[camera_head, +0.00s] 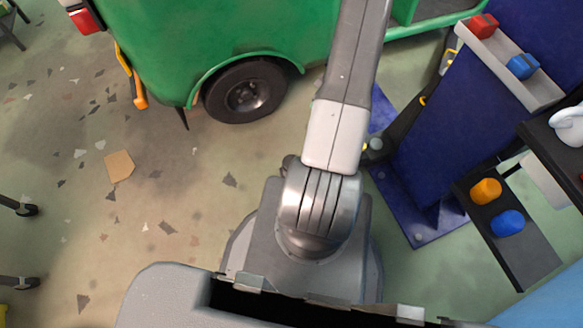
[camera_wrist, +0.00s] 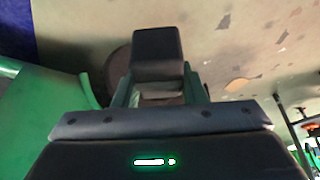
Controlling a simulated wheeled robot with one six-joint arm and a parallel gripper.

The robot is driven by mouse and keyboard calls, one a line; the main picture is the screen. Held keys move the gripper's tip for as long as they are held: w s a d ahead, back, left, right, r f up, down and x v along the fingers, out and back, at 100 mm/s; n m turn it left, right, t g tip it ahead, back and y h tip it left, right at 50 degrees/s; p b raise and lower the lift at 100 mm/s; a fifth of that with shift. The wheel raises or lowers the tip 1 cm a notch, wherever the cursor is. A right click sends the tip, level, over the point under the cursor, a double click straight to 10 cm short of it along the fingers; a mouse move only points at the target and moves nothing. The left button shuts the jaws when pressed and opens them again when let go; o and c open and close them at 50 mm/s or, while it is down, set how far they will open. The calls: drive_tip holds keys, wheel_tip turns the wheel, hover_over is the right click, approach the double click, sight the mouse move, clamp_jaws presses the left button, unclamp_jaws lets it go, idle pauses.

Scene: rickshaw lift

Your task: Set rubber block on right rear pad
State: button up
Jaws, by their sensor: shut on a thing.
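A dark rubber block (camera_wrist: 157,52) is held at the end of my gripper (camera_wrist: 157,78) in the wrist view. My gripper is shut on it, with its fingers on either side. In the head view my arm reaches up past the top edge, so the gripper and block are out of that view. I cannot make out the right rear pad in either view. A black lift arm (camera_head: 411,117) beside the blue post is partly hidden behind my arm.
The green rickshaw (camera_head: 190,40) with its rear wheel (camera_head: 245,91) stands ahead; its green body (camera_wrist: 45,110) also shows in the wrist view. The blue lift post (camera_head: 440,125) is at right, with a tray (camera_head: 515,70) holding red and blue blocks. The floor at left has scattered scraps.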

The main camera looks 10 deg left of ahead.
drive_tip(key=s+a+f+n+g+b, duration=0.1)
drive_tip(key=s+a+f+n+b, duration=0.15)
drive_tip(key=f, duration=0.35)
drive_tip(key=s+a+f+n+g+b, duration=0.1)
drive_tip(key=s+a+f+n+b, duration=0.15)
drive_tip(key=f+n, duration=0.2)
drive_tip(key=n+g+b, duration=0.2)
drive_tip(key=n+b, duration=0.2)
drive_tip(key=b, duration=0.1)
hover_over(285, 164)
drive_tip(key=d, duration=0.2)
drive_tip(key=f, duration=1)
drive_tip(key=shift+w+a+f, duration=0.25)
drive_tip(key=shift+w, duration=0.05)
drive_tip(key=shift+f+b, duration=1.3)
drive_tip(key=shift+f, duration=1.35)
drive_tip(key=shift+f, duration=0.2)
drive_tip(key=o, duration=1)
drive_tip(key=shift+m, duration=0.3)
drive_tip(key=shift+o, duration=0.2)
drive_tip(key=shift+r, duration=0.1)
